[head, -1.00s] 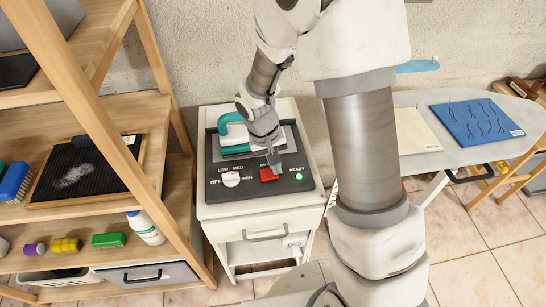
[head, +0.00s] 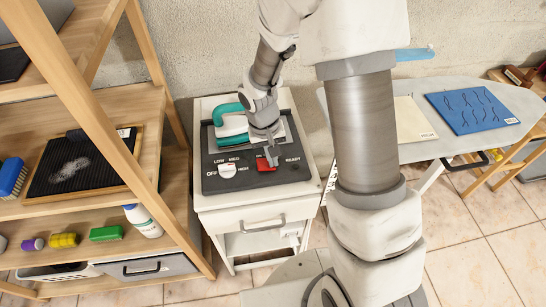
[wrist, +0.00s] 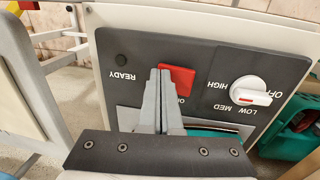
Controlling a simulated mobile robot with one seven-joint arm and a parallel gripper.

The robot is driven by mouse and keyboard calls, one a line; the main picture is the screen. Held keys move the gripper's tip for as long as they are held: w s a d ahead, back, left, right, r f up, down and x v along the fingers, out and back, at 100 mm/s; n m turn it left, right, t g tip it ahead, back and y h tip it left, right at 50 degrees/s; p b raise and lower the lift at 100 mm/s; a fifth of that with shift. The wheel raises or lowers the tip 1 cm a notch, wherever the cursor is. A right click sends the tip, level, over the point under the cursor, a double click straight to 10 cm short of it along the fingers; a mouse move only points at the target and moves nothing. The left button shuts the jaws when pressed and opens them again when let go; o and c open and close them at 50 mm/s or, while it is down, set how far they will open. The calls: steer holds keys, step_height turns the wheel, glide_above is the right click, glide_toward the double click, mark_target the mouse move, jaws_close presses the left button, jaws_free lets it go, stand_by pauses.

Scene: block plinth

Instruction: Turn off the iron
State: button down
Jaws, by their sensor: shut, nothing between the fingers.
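The iron (head: 229,129), with a teal handle, rests on the dark control panel (head: 210,186) of a white cabinet; its teal part shows at the bottom of the wrist view. A red switch (head: 266,164) sits on the panel; it also shows in the wrist view (wrist: 180,76). A white dial knob (head: 227,171) is left of it, among OFF, LOW, MED and HIGH labels. The READY lamp (wrist: 121,59) is dark. My gripper (head: 272,160) is shut and empty, its fingertips at the red switch, partly covering it in the wrist view. I cannot tell whether they touch it.
A wooden shelf unit (head: 105,100) with brushes, bottles and a tray stands close on the left. An ironing board (head: 462,150) with a blue cloth (head: 471,112) and a cream cloth (head: 414,119) is on the right. Tiled floor shows in front at right.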

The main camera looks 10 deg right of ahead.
steer(key=shift+a+r, duration=0.25)
steer(key=shift+a, duration=0.4)
steer(key=shift+r, duration=0.1)
step_height(320, 180, up, 14)
steer(key=d+p, duration=0.2)
steer(key=p, duration=0.1)
steer(key=shift+d+f+p, duration=0.2)
steer(key=shift+d+p, duration=0.15)
steer(key=shift+p, duration=0.05)
steer(key=s+d+r+t, duration=0.2)
steer(key=s+r, duration=0.6)
steer(key=s+d+r+t+y, duration=0.1)
steer(key=s+d+r+t, duration=0.1)
steer(key=s+r, duration=0.7)
steer(key=shift+d+t, duration=0.15)
steer(key=shift+t, duration=0.65)
